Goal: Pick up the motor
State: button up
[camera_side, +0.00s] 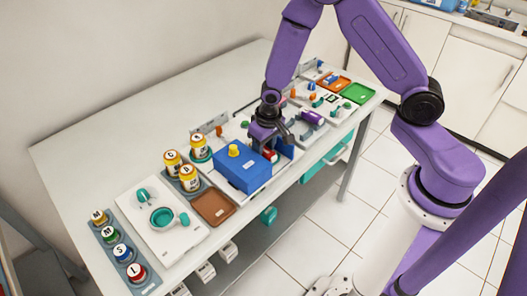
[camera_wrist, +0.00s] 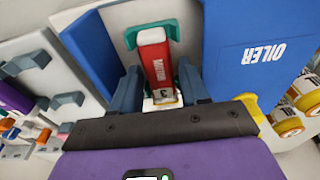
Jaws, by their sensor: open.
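The motor (camera_wrist: 157,62) is a red block with a white end and the word MOTOR on it, seen in the wrist view. It sits in a teal holder (camera_wrist: 132,38) between two blue walls. My gripper (camera_wrist: 160,72) is open, with one dark finger on each side of the motor's near part. I cannot tell whether either finger touches it. In the side view my gripper (camera_side: 265,142) points down at the blue station, and a bit of the red motor (camera_side: 270,156) shows beneath it.
A blue box marked OILER (camera_wrist: 250,60) stands close on the right in the wrist view. In the side view, yellow-labelled jars (camera_side: 188,178), a brown tray (camera_side: 213,206) and a green tray (camera_side: 355,92) share the table. The table's back left is clear.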

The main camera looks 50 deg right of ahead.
grip_shut()
jog(key=shift+r, duration=0.2)
